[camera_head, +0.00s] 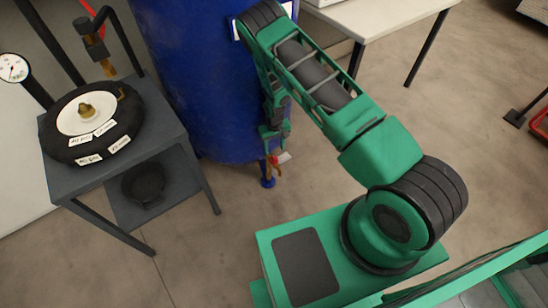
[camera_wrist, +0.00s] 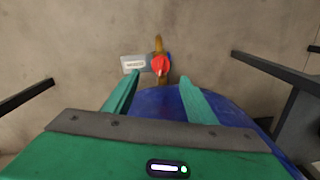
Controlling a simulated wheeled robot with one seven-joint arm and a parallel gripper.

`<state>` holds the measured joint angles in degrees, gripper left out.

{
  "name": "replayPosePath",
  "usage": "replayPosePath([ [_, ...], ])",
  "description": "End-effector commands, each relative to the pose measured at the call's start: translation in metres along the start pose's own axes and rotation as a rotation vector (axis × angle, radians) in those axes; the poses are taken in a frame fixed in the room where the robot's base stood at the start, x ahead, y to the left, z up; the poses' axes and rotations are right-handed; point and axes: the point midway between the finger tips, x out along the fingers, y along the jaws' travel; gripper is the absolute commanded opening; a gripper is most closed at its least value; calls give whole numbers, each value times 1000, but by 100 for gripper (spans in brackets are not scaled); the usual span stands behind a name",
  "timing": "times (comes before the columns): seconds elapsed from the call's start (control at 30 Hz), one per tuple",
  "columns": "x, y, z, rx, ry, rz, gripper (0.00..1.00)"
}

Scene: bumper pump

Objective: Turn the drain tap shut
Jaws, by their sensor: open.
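The drain tap (camera_head: 274,165) has a red handle and a brass body, low at the front of the blue tank (camera_head: 190,70). In the wrist view the red handle of the tap (camera_wrist: 160,64) shows just beyond and between my fingertips, with a grey label plate (camera_wrist: 133,63) to its left. My gripper (camera_wrist: 157,76) is open with nothing between its two green fingers. In the head view my gripper (camera_head: 272,135) hangs beside the tank, close above the tap, partly hidden by my arm. I cannot tell whether a finger touches the handle.
A dark metal stand (camera_head: 180,135) at the left holds a black wheel with a cream hub (camera_head: 85,115) and a pressure gauge (camera_head: 14,68). A white table (camera_head: 390,15) stands behind on the right. The floor around the tap is clear.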

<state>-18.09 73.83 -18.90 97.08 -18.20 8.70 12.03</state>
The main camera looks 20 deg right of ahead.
Motion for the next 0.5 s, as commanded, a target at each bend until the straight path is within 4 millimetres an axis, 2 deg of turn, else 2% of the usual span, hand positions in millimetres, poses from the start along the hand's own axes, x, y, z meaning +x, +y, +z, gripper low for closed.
replayPosePath([
  [0.2,40,-1,1,-3,-2,2,52],
  [0.5,74,-2,1,-2,-2,0,52],
])
